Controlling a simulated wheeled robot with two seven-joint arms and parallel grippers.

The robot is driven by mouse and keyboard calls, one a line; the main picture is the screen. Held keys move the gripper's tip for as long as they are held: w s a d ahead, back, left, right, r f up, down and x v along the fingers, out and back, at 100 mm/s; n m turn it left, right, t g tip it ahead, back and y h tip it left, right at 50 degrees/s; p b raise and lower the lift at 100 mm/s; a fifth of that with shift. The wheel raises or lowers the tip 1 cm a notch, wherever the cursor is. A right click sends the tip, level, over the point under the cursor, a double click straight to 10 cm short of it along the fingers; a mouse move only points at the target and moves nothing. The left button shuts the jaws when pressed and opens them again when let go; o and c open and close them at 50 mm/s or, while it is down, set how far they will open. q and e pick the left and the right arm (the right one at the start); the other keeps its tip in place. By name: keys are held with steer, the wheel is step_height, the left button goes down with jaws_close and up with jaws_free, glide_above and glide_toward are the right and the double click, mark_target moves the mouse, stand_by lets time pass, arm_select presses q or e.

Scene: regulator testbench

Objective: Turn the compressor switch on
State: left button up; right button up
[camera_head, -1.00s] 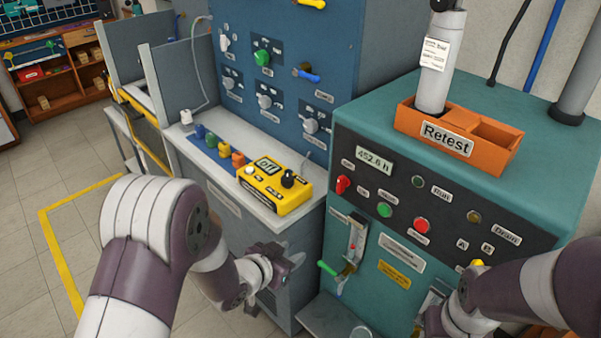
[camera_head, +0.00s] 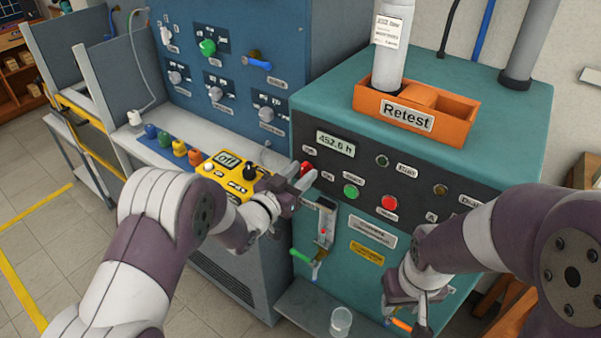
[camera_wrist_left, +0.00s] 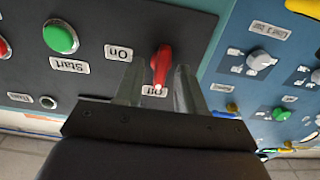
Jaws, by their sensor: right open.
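The red compressor switch (camera_head: 306,167) sits on the dark panel of the teal cabinet. In the left wrist view the red switch handle (camera_wrist_left: 162,64) points toward the "Off" label (camera_wrist_left: 155,91), with the "On" label (camera_wrist_left: 118,53) beside it. My left gripper (camera_head: 298,180) is at the switch. In the left wrist view its two fingers (camera_wrist_left: 158,88) are apart, with the handle showing between them and a gap on either side. I cannot tell how deep the fingers reach around it. My right gripper (camera_head: 405,312) is open and low before the cabinet's front.
Green (camera_head: 351,191) and red (camera_head: 389,203) buttons are to the right of the switch. A lever with a green handle (camera_head: 301,256) hangs below it. A yellow box (camera_head: 228,184) stands on the bench at left. An orange "Retest" tray (camera_head: 370,101) sits on the cabinet.

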arm_select(q)
steer(key=shift+w+d, duration=0.1)
steer(key=shift+w, duration=0.15)
jaws_close()
steer(key=shift+f, duration=0.1)
steer(key=m+b, duration=0.2)
steer(key=shift+s+f+b, duration=0.1)
steer(key=shift+f+b, duration=0.05)
steer(key=shift+b, duration=0.15)
steer(key=shift+s+d+f+m+b, duration=0.1)
steer(key=shift+m+b, duration=3.9)
steer(key=shift+b, duration=0.6)
steer(key=shift+d+m+b, duration=0.1)
steer(key=shift+m+b, duration=3.9)
steer(key=shift+b, duration=0.55)
